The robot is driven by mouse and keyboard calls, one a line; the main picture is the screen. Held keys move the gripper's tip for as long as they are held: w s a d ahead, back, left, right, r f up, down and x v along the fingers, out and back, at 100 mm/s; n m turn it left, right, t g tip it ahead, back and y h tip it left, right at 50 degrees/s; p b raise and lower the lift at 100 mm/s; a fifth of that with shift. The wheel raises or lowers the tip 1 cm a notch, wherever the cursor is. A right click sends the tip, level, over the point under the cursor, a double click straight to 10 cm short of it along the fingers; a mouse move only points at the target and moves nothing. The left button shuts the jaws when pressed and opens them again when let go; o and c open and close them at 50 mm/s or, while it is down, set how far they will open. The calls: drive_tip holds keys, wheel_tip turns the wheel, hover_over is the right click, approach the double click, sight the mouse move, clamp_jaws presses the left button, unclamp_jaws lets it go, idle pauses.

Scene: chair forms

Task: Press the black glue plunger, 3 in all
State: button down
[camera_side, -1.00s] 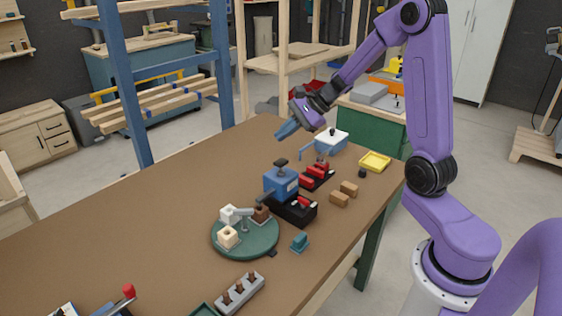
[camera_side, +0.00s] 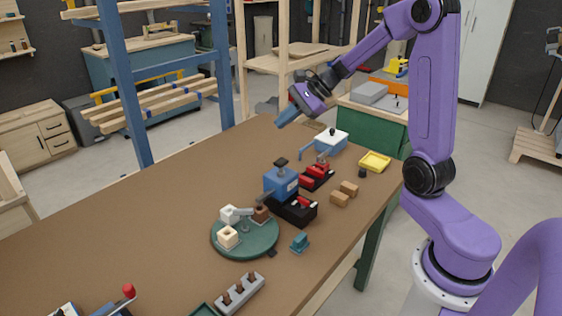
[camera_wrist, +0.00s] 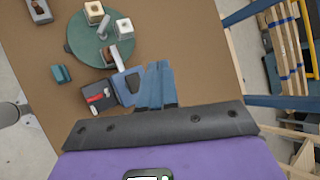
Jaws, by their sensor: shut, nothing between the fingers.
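In the wrist view the blue box (camera_wrist: 126,84) shows just left of my fingertips. My gripper (camera_side: 285,118) is shut and empty. It hangs in the air above the far part of the table, apart from the plunger. In the wrist view my gripper (camera_wrist: 158,72) has its blue fingers together.
A green turntable (camera_side: 246,243) with pale and brown blocks stands left of the glue box. A white-and-blue box (camera_side: 331,140), a red-and-black fixture (camera_side: 317,176), brown blocks (camera_side: 340,198) and a yellow tray (camera_side: 375,161) lie behind and right.

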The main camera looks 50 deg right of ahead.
drive_tip(key=shift+f, duration=0.1)
approach(278, 161)
drive_tip(key=shift+w+a+f, duration=0.6)
drive_tip(key=shift+w+a, duration=0.35)
drive_tip(key=shift+w+a+f, duration=0.6)
drive_tip(key=shift+w+a, duration=0.3)
drive_tip(key=shift+w, duration=0.05)
idle(0.8)
drive_tip(key=shift+f, duration=0.45)
drive_tip(key=shift+f, duration=1)
idle(1.0)
drive_tip(key=shift+r, duration=1.45)
drive_tip(key=shift+r, duration=2.5)
